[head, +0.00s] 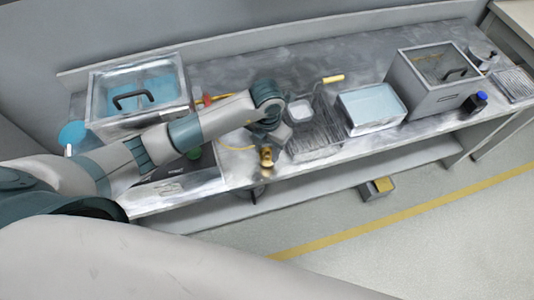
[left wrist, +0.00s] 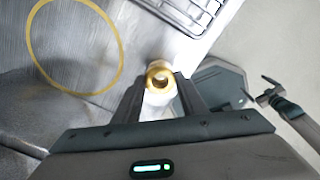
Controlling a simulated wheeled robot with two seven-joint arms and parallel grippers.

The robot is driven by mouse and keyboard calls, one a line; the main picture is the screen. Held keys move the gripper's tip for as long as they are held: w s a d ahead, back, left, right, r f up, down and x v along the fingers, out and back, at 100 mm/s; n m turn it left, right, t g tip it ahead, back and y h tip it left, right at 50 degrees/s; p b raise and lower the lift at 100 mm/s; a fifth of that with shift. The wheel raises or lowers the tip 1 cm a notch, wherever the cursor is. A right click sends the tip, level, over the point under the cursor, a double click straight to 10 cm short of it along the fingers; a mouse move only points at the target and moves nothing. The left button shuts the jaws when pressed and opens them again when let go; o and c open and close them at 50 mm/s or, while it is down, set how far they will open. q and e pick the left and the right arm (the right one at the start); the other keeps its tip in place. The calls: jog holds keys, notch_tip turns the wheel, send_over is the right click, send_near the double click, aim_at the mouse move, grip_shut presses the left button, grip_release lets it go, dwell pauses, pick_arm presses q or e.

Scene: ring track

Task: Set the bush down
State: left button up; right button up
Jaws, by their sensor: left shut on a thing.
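The bush (head: 266,157) is a small brass-coloured ring-shaped piece. My left gripper (head: 268,149) is shut on it near the front edge of the bench. In the left wrist view the bush (left wrist: 160,77) sits between the two fingers, its round opening facing the camera. A yellow ring (left wrist: 118,42) is marked on the grey bench top, to the left of the bush and apart from it in that view. My right gripper (left wrist: 258,86) shows at the right of the left wrist view, its fingers apart and empty; the head view does not show it.
A small box (head: 377,188) sits below the bench.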

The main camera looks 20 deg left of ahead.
pick_arm(q)
jog(key=shift+f, duration=0.7)
pick_arm(e)
jog(key=shift+a+f, duration=0.25)
jog(key=shift+f, duration=0.3)
jog(key=shift+a, duration=0.15)
pick_arm(q)
jog(key=shift+f+b, duration=0.15)
jog(key=shift+b, duration=0.2)
jog(key=o, duration=1.4)
pick_arm(e)
jog(key=shift+f, duration=0.1)
jog(key=shift+d, duration=0.3)
